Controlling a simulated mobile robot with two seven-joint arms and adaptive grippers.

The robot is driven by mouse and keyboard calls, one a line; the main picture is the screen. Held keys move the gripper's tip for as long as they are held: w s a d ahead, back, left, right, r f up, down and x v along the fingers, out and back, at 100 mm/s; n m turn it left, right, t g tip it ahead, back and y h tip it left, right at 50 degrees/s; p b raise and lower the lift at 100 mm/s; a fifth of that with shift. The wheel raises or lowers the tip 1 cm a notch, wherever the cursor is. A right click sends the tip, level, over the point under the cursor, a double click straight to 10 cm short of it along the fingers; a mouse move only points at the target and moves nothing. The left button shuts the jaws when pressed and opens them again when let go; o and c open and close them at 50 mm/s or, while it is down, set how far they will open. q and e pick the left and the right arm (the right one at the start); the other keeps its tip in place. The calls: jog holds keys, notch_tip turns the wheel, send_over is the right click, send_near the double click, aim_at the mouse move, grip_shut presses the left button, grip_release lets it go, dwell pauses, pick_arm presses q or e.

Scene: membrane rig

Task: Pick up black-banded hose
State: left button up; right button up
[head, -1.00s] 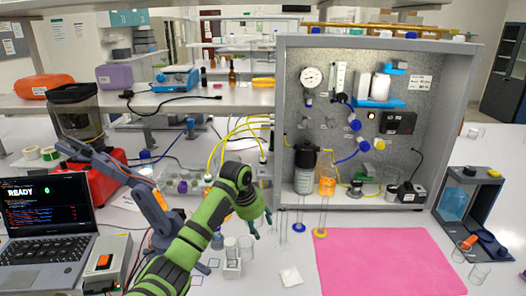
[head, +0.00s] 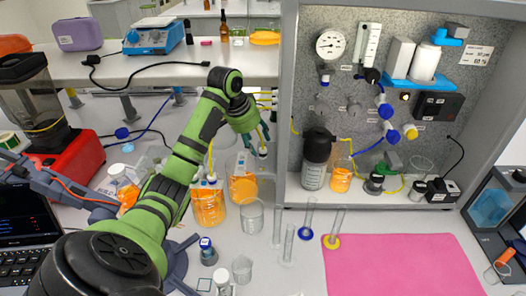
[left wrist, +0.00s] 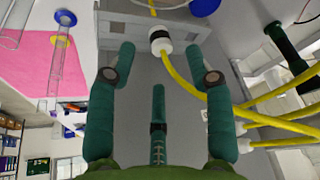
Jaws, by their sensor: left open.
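The black-banded hose (left wrist: 160,39) is yellow, with a white end fitting that carries a dark band. In the left wrist view it is at the top middle, in line with the gap between my left fingertips, and its tube runs down to the right. My left gripper (left wrist: 160,58) is open, with a green finger on each side of the fitting. I see no finger closed on it. In the head view my left gripper (head: 257,135) is beside the hose ends at the cabinet's left edge, partly covering them. My right gripper is not in view.
More yellow hoses (left wrist: 265,122) run close by on the right in the wrist view. In the head view, orange-filled bottles (head: 208,207) and an empty beaker (head: 252,215) stand below the gripper. The metal cabinet (head: 288,100) is just right.

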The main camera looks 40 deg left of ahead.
aim_at(261, 150)
pick_arm(q)
jog(key=shift+w+d+f+p, duration=0.15)
jog(key=shift+w+f+p, duration=0.05)
jog(key=shift+f+p, duration=0.3)
jog(key=shift+w+d+f+p, duration=0.15)
jog(key=shift+w+f+p, duration=0.05)
jog(key=shift+f+p, duration=0.25)
jog(key=x, duration=0.2)
jog(key=shift+w+a+f, duration=0.2)
jog(key=shift+a+f, duration=0.05)
jog(key=shift+w+f, duration=0.1)
jog(key=shift+f, duration=0.1)
jog(key=shift+r, duration=0.1)
jog(key=c, duration=0.9)
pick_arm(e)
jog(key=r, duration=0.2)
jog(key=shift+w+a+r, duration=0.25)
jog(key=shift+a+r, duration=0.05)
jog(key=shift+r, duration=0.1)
